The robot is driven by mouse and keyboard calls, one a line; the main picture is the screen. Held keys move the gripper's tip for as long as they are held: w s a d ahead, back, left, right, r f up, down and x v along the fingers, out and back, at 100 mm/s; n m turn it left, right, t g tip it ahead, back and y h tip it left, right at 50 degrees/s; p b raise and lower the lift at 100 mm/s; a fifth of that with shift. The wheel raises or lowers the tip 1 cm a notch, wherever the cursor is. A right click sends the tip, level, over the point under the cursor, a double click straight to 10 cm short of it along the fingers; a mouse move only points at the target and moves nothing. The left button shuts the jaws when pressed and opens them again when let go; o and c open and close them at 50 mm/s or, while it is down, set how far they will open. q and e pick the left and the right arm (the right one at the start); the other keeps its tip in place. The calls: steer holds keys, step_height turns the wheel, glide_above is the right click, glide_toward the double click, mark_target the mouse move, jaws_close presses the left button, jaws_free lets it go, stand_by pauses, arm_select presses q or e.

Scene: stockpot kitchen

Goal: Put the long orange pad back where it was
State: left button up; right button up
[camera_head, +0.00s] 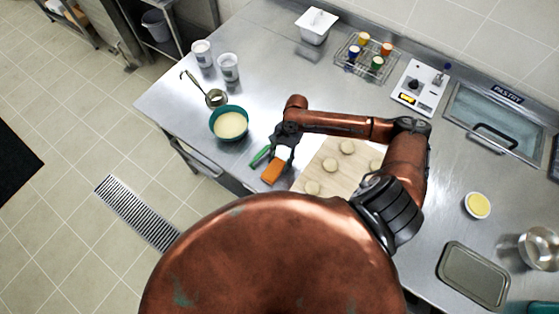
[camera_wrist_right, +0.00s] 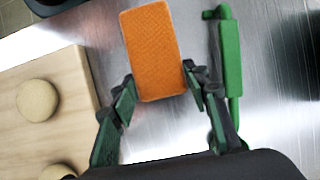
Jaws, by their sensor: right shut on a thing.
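The orange pad (camera_head: 272,172) is a rough, rectangular block near the front edge of the steel counter, left of the wooden board. It also shows in the right wrist view (camera_wrist_right: 152,48), with its near end between the fingertips. My right gripper (camera_head: 280,153) is shut on it; the fingers also show in the wrist view (camera_wrist_right: 160,92). I cannot tell whether the pad touches the counter or is just above it. My left gripper is not in view.
A green-handled thing (camera_wrist_right: 230,50) lies just beside the pad. The wooden board (camera_head: 325,176) with several dough rounds is on the other side.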

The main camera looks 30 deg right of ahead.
steer(key=o, duration=1)
steer(key=v, duration=1.2)
steer(key=shift+w, duration=0.1)
